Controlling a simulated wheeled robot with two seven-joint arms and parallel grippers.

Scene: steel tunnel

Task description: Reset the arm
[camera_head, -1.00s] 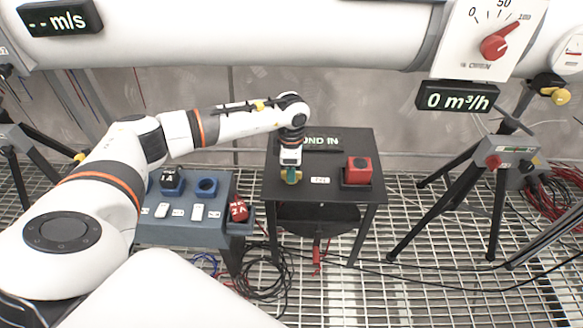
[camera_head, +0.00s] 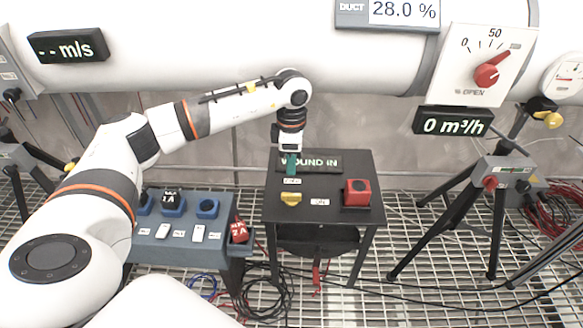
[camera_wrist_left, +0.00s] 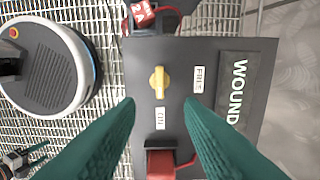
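My left gripper (camera_head: 289,171) hangs above the black table (camera_head: 325,217), pointing down. In the left wrist view its two green fingers (camera_wrist_left: 160,118) are spread apart with nothing between them. A yellow knob (camera_head: 291,198) stands on the table below the gripper and apart from it; it also shows in the left wrist view (camera_wrist_left: 159,82). A red block-shaped device (camera_head: 357,193) sits at the table's right side. A "WOUND IN" display (camera_head: 322,162) stands at the table's back, partly covered by the gripper. My right gripper is not in view.
A blue-grey panel (camera_head: 185,240) with switches and sockets stands left of the table. A red dial (camera_head: 487,75) and a "0 m³/h" display (camera_head: 453,121) are at upper right. A black tripod (camera_head: 465,200) stands to the right. Cables lie on the grating floor.

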